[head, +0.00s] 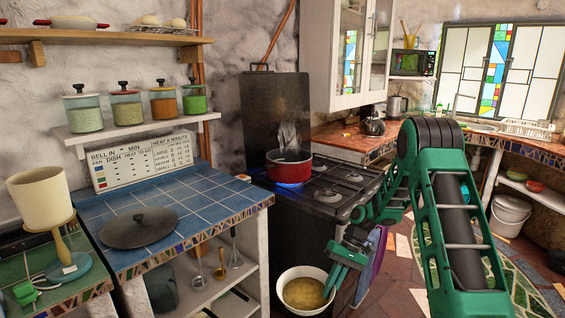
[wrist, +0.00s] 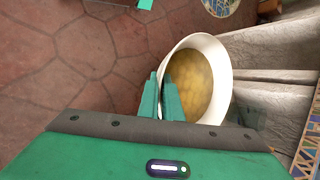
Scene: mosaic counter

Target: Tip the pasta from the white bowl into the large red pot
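The white bowl (head: 281,296) holds yellowish pasta (head: 304,293) and hangs low in front of the stove, at the bottom of the head view. My gripper (head: 330,287) is at the bowl's right rim. In the wrist view my gripper (wrist: 161,82) has one finger outside and one inside the white bowl's (wrist: 224,62) wall, closed on the rim. The bowl looks roughly level, with the pasta (wrist: 196,82) inside. The large red pot (head: 288,170) stands on the stove's left front burner, above and behind the bowl, over a blue flame. Steam rises from it; its contents are hidden.
The black stove (head: 330,190) has a raised back panel (head: 275,105). Left of it, the blue tiled counter (head: 195,190) carries a dark lid (head: 138,228). A white wall cabinet (head: 345,55) hangs to the right of the pot. Space directly above the pot looks clear.

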